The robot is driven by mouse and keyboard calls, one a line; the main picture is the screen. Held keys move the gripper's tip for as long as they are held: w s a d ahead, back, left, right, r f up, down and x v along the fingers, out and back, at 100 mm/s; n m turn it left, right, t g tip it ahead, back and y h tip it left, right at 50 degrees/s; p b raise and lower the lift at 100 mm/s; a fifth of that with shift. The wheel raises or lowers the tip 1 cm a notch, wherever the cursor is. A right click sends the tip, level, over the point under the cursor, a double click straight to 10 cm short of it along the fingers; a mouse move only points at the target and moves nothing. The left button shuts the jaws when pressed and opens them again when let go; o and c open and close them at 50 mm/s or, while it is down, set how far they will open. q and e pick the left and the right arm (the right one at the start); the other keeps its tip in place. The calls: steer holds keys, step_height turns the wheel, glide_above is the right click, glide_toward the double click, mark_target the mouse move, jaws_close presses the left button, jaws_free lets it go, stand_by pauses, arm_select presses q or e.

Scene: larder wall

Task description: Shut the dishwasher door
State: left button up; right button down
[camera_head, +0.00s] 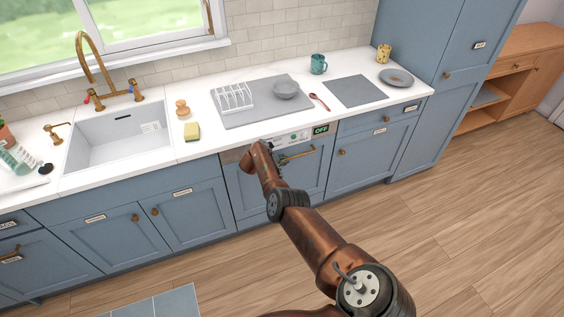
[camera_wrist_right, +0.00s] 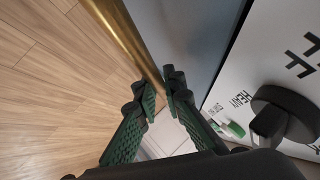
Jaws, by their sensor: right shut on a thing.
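The dishwasher has a blue door (camera_head: 297,180) with a brass bar handle (camera_head: 301,153). In the head view the door stands upright and looks level with the cabinet fronts beside it. My right gripper (camera_head: 277,158) is at the left end of the handle, where my wrist partly hides the door. In the right wrist view the brass handle (camera_wrist_right: 133,38) runs down between the dark fingertips (camera_wrist_right: 162,92), which are shut on it. The control strip with an OFF display (camera_head: 320,129) is above the door. My left gripper is not in view.
Blue cabinets flank the dishwasher. The white worktop above holds a grey mat (camera_head: 262,118) with a dish rack (camera_head: 233,96) and a bowl (camera_head: 286,88). A sink (camera_head: 117,137) is at the left. The wooden floor (camera_head: 450,230) in front at the right is clear.

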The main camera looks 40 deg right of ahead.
steer(key=shift+w+d+r, duration=0.3)
steer(key=shift+d+r, duration=0.05)
steer(key=shift+r, duration=0.2)
steer(key=c, duration=2.1)
jaws_free()
steer(key=shift+w+f, duration=0.15)
steer(key=shift+o, duration=0.4)
steer(key=shift+f, duration=0.1)
steer(key=shift+a, duration=0.1)
steer(key=shift+v, duration=1.05)
steer(key=v, duration=0.9)
steer(key=shift+a, duration=0.35)
steer(key=shift+a, duration=0.1)
